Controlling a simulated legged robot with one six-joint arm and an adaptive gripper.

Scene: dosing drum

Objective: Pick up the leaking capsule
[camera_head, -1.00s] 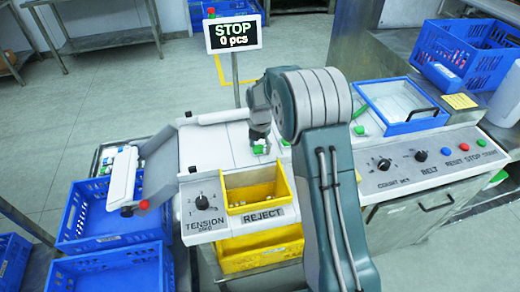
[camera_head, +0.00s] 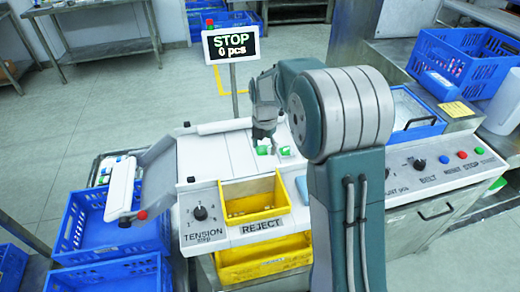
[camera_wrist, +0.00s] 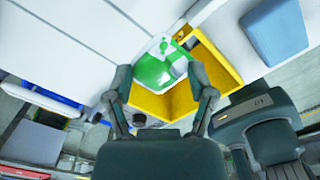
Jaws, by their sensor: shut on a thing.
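A green and white capsule (camera_wrist: 150,68) sits between the fingertips of my gripper (camera_wrist: 160,88) in the wrist view, large and close to the camera. In the head view my gripper (camera_head: 263,140) points down over the white belt surface, with the green of the capsule (camera_head: 263,150) at its tips. The gripper is shut on this capsule. Whether the capsule is clear of the surface is hard to tell. I cannot make out a leak on it. Another small green and white piece (camera_head: 285,150) shows just to the right.
A yellow reject bin (camera_head: 253,205) with a few small pieces in it stands in front of the belt. A blue cloth (camera_head: 301,190) lies beside it. Blue crates (camera_head: 115,270) stand at left. The display (camera_head: 231,44) reads STOP, 0 pcs.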

